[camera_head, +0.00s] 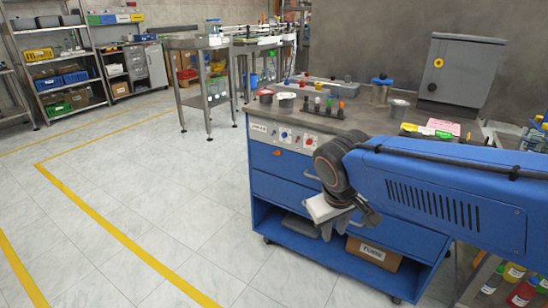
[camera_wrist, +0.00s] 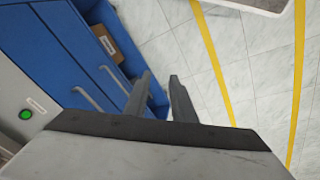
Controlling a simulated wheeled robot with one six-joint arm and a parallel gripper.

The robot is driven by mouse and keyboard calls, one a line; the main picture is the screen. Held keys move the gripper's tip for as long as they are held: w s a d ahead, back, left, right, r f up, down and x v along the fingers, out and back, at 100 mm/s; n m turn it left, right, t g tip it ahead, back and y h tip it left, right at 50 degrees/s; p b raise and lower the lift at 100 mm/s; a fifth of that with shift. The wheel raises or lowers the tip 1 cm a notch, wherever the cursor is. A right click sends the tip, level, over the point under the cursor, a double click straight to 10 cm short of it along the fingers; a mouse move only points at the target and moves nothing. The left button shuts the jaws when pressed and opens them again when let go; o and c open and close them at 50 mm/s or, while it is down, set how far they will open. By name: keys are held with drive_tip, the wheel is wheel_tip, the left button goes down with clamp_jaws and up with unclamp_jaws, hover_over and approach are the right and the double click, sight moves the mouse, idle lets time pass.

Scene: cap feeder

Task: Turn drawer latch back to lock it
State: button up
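The blue drawer cabinet (camera_head: 262,187) stands right of centre in the head view, with its drawers looking shut. A small orange part (camera_head: 278,153), which looks like the drawer latch, sits on the top drawer front; it is too small to tell which way it is turned. My gripper (camera_head: 338,232) hangs in front of the cabinet, right of and below the orange part, apart from it. In the wrist view my gripper's two dark fingers (camera_wrist: 161,80) are apart with nothing between them. The cabinet front (camera_wrist: 62,42) with handles shows there at the left; the latch is not visible.
A control panel (camera_head: 300,140) with knobs lies above the drawers. Small parts and jars stand on the cabinet top, beside a grey box (camera_head: 461,72). A cardboard box (camera_head: 373,254) sits on the lower shelf. The floor (camera_head: 150,190) left of the cabinet is clear.

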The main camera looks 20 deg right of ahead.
drive_tip(key=w+d+n+g+h, duration=0.15)
drive_tip(key=w+d+h, duration=0.3)
drive_tip(key=w, duration=0.45)
drive_tip(key=n+t+h, duration=0.6)
drive_tip(key=t+h, duration=0.2)
drive_tip(key=t, duration=0.2)
approach(276, 154)
drive_tip(key=shift+y, duration=0.25)
drive_tip(key=x, duration=0.8)
drive_tip(key=shift+r, duration=0.1)
clamp_jaws()
